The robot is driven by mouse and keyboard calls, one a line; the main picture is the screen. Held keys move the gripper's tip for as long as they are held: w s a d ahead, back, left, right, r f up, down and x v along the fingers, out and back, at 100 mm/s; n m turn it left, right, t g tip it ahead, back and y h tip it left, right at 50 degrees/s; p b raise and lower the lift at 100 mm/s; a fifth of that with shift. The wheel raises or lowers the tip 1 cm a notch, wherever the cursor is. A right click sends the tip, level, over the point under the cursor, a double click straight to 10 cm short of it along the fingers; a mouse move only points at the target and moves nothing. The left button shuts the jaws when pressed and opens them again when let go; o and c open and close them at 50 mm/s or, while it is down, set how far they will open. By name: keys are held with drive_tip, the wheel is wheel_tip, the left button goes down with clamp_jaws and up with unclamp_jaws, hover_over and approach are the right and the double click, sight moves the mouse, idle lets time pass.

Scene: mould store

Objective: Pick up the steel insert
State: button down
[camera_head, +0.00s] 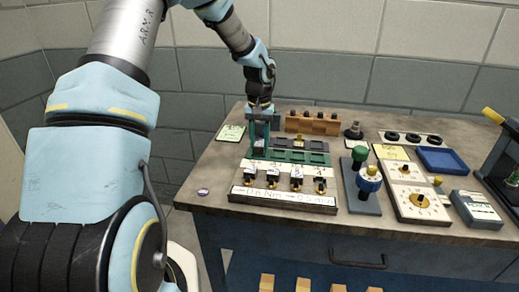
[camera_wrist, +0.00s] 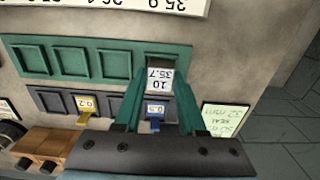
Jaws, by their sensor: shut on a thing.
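My gripper (camera_head: 259,146) reaches down from the far left side of the bench to the left end of the green tray (camera_head: 287,158). In the wrist view, the two dark green fingers of my gripper (camera_wrist: 161,88) are shut on the steel insert (camera_wrist: 160,79), a small block with a white label reading "10" and "35.7". The insert is at the end compartment of the green tray (camera_wrist: 70,79). Its lower part is hidden, so I cannot tell whether it touches the tray floor. The tray's other visible compartments look empty.
A dark grey tray (camera_head: 313,150) beside the green one holds tagged blue (camera_wrist: 154,124) and yellow (camera_wrist: 85,106) pieces. A wooden block (camera_head: 312,124) stands behind. A rack (camera_head: 283,198) with several labelled pieces stands in front. A green-topped fixture (camera_head: 359,153) is at right.

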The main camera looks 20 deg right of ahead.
sight(259, 144)
drive_tip(key=shift+r, duration=0.15)
wheel_tip(259, 144, up, 10)
drive_tip(key=b, duration=0.2)
drive_tip(key=shift+b, duration=0.3)
